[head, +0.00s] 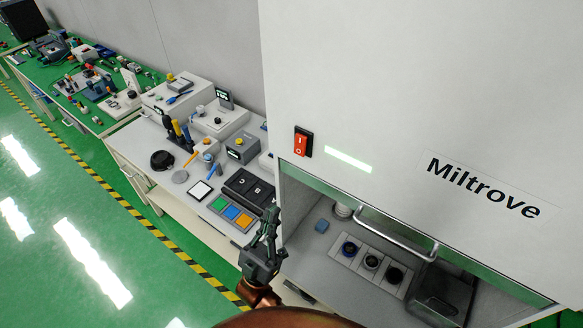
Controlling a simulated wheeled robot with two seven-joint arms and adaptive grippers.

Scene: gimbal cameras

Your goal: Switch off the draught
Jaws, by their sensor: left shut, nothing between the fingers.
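The red rocker switch (302,142) sits in a black frame on the white front of the Miltrove cabinet (420,80). Its upper half shows a white mark; I cannot tell for sure which side is pressed in. A pale green lit strip (348,159) glows to the right of the switch. My left gripper (271,214) points up, below and a little left of the switch, clearly apart from it in the picture. Its fingers are shut with nothing between them. My right gripper is not in view.
A sash with a metal handle (398,232) is at the cabinet's opening. A bench with instruments and coloured tiles (231,214) stands to the left.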

